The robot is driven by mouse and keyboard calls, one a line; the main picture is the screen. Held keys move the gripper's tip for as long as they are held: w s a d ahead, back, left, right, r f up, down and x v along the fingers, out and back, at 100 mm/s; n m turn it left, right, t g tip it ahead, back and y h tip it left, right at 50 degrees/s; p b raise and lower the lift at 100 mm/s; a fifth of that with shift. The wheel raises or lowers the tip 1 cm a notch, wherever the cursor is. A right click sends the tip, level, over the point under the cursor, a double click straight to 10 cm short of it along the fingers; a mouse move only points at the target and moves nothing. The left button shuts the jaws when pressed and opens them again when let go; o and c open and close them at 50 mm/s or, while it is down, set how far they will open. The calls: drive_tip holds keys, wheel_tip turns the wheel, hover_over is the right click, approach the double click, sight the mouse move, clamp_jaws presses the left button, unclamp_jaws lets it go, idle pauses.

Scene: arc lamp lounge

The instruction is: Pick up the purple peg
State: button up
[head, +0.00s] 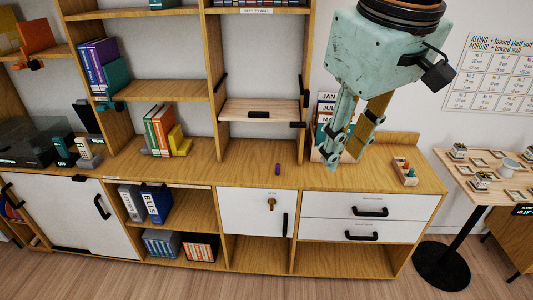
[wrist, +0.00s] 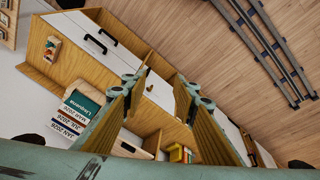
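The purple peg (head: 277,169) stands upright on the wooden counter in the head view, above the white door with the key. It is small, with clear counter around it. My gripper (head: 343,156) is to the right of the peg and above the counter, in front of the upright items marked with months. Its two fingers are apart with nothing between them. In the wrist view my gripper (wrist: 157,86) also shows open and empty, and I cannot make out the peg there.
A small wooden tray (head: 405,173) with little items sits at the counter's right end. A shelf upright (head: 302,130) rises between the peg and my gripper. Orange and green books (head: 160,130) and yellow bookends stand left of the peg. Drawers and a keyed door (head: 256,212) lie below.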

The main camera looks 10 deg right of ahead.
drive_tip(key=w+n, duration=0.4)
drive_tip(key=w, duration=1)
drive_tip(key=n+g+h+p, duration=0.1)
drive_tip(key=n+g+p, duration=0.2)
drive_tip(key=n, duration=0.9)
hover_over(278, 165)
drive_tip(key=a, duration=0.2)
wheel_tip(278, 165, down, 29)
drive_tip(key=shift+d+f, duration=0.1)
drive_tip(key=shift+d, duration=0.05)
drive_tip(key=shift+d+f+b, duration=0.15)
drive_tip(key=shift+d+f, duration=0.05)
drive_tip(key=shift+f, duration=1.2)
drive_tip(key=shift+d+f+b, duration=0.1)
drive_tip(key=shift+d+f, duration=0.05)
drive_tip(key=shift+f, duration=1.3)
drive_tip(key=shift+d+f+b, duration=0.15)
drive_tip(key=shift+d+f, duration=0.05)
drive_tip(key=shift+f, duration=1.2)
drive_tip(key=shift+f, duration=0.1)
